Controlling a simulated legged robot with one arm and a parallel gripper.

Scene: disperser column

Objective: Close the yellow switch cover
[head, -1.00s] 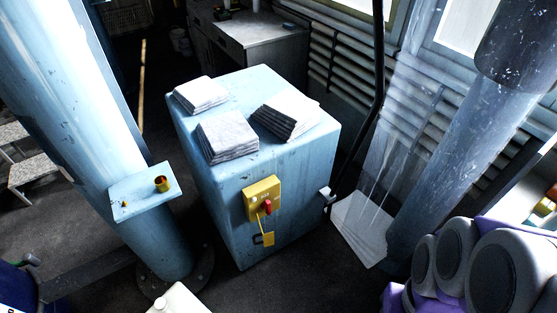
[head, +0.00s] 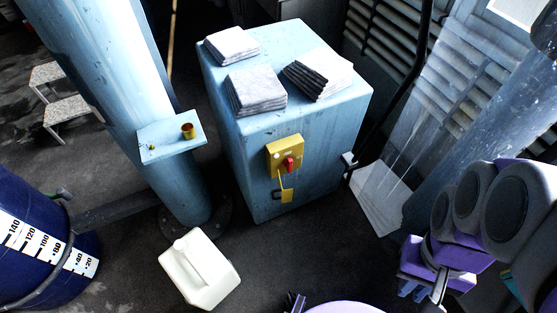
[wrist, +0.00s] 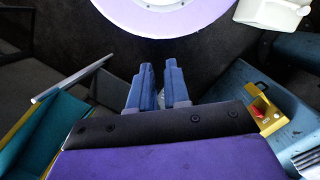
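The yellow switch box (head: 284,154) with a red knob (head: 290,164) is on the front face of the light blue cabinet. Its yellow cover (head: 287,195) hangs down below the box, open, leaving the knob exposed. The box also shows at the right of the wrist view (wrist: 262,112), with its red knob. My gripper (wrist: 158,66) points away from the box in the wrist view, well to its left. Its two blue fingers are slightly apart with nothing between them. In the head view my folded arm is at the right, clear of the cabinet.
The cabinet (head: 320,130) carries stacks of grey and dark sheets (head: 257,90). A pale blue pillar with a small shelf (head: 170,138) stands to its left. A white jerrycan (head: 200,270) and a blue barrel (head: 30,245) are in front. Dark floor is free before the cabinet.

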